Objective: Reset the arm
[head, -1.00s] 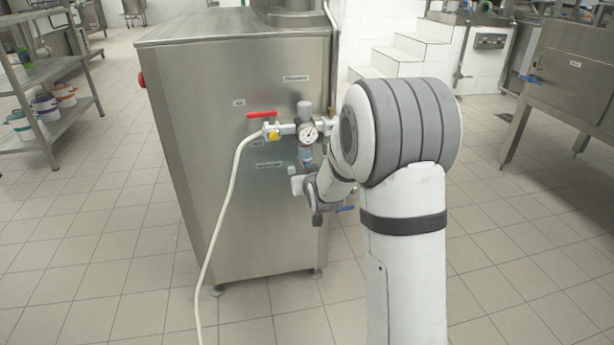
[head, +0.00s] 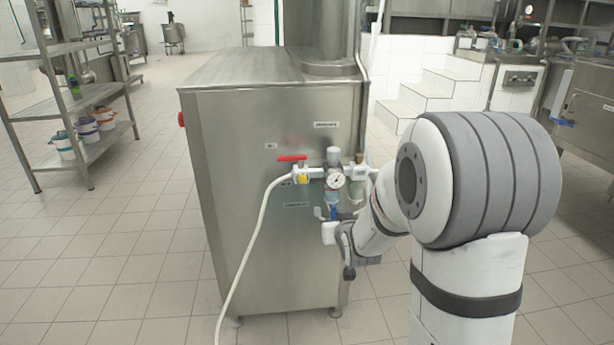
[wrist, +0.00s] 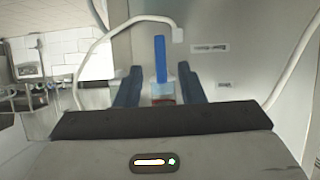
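My gripper (wrist: 159,84) shows in the wrist view with its two dark blue fingers spread apart and nothing clasped. A bright blue lever (wrist: 160,58) shows between the fingers, with a gap on each side; a reddish, glassy part lies below it. In the head view my arm reaches from the right toward the front of a steel machine (head: 240,220). My gripper (head: 331,228) is in front of this panel, just below a pressure gauge (head: 335,180) and its fittings; its fingertips are too small to make out. A red lever (head: 291,158) sits left of the gauge.
A white hose (head: 250,240) hangs from the fittings to the floor. A shelf rack (head: 75,115) with buckets stands at left. White steps (head: 425,95) and a steel cabinet (head: 590,110) are at right. Tiled floor is clear left of the machine.

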